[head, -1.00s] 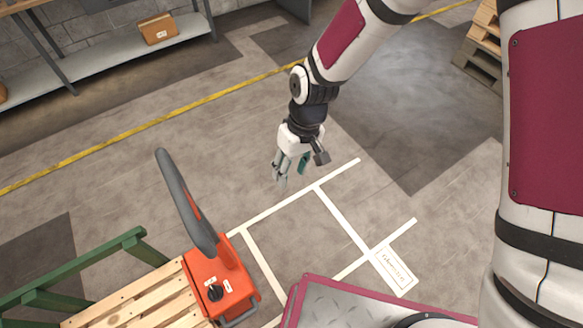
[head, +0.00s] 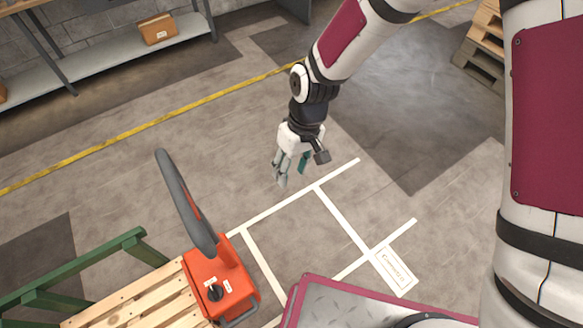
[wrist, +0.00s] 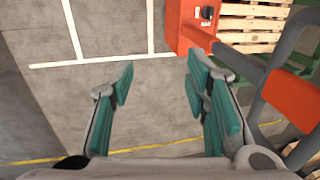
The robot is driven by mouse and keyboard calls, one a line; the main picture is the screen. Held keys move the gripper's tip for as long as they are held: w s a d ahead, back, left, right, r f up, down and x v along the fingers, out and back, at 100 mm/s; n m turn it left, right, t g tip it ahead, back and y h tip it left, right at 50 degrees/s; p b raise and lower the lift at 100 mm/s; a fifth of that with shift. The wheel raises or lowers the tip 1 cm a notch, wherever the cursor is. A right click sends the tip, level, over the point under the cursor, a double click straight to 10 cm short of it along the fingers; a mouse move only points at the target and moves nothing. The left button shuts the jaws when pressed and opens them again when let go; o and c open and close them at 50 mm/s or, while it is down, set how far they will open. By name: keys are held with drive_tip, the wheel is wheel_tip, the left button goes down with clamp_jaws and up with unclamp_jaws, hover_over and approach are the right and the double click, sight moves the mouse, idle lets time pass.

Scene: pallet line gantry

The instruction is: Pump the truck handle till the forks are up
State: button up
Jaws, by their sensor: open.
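The pallet truck's orange-red body (head: 220,281) with a black knob stands at the lower left of the head view, beside a wooden pallet (head: 133,302). Its dark grey handle (head: 184,201) rises from the body and leans up to the left. My gripper (head: 291,172) hangs over the floor to the right of the handle, open, empty and apart from it. In the wrist view, my gripper (wrist: 160,80) shows its teal finger pads spread wide with bare floor between them. There the orange-red body (wrist: 188,22) is at the top and the grey handle (wrist: 283,57) is at the right.
A green rail (head: 75,262) runs along the pallet at the lower left. White lines mark the floor, and a yellow line (head: 150,125) crosses behind. A shelf (head: 110,62) with a cardboard box (head: 157,29) stands at the back left. Stacked pallets (head: 480,47) stand at the upper right.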

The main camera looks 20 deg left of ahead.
wheel_tip(320, 180, up, 12)
drive_tip(key=w+d, duration=0.1)
drive_tip(key=shift+w+d+f, duration=0.2)
drive_tip(key=shift+w, duration=0.15)
drive_tip(key=shift+c, duration=0.6)
clamp_jaws()
drive_tip(key=shift+d, duration=0.1)
